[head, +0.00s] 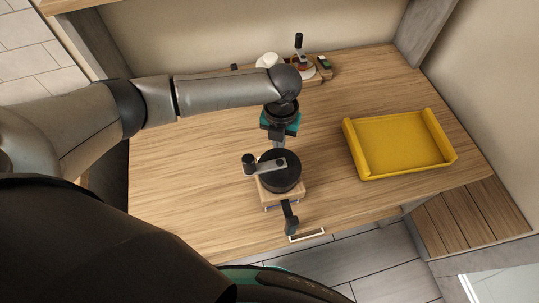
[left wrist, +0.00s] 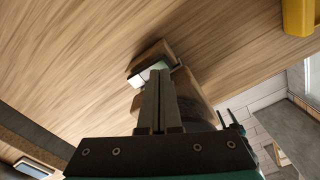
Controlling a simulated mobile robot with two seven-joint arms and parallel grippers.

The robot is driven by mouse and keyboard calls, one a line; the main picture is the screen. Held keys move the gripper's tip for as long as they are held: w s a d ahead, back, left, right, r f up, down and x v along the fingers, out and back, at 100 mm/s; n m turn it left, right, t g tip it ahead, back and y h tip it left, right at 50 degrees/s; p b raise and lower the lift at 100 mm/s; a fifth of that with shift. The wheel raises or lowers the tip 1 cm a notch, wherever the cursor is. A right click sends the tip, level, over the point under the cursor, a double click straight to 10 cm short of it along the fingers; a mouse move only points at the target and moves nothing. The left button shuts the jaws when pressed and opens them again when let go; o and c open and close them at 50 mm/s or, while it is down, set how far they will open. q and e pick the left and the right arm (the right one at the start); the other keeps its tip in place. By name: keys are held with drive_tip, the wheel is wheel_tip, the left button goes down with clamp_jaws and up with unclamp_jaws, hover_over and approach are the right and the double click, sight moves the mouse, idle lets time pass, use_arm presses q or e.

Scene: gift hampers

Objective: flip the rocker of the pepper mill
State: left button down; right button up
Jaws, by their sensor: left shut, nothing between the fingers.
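The pepper mill (head: 281,168) has a round black top with a crank arm and dark knob, on a wooden base, near the table's front. My left gripper (head: 277,146) points down just behind it; its fingers are shut and empty. In the left wrist view the shut fingertips (left wrist: 163,76) are close to a small white-and-green rocker (left wrist: 153,70) on a wooden block. The fingers hide part of this block and the dark body behind them. Whether the tips touch the rocker I cannot tell. My right gripper is not in view.
A yellow tray (head: 400,143) stands to the right on the wooden table (head: 190,180). At the back, a white round item (head: 268,60) and another cranked device (head: 300,54) stand near the wall. A black part (head: 290,217) projects at the front edge. The table's left side is clear.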

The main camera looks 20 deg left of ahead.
use_arm(q)
drive_tip(key=shift+f+b, duration=0.75)
drive_tip(key=shift+f, duration=0.35)
idle(0.7)
wheel_tip(320, 180, up, 7)
drive_tip(key=p, duration=0.7)
drive_tip(key=shift+r, duration=0.1)
idle(0.6)
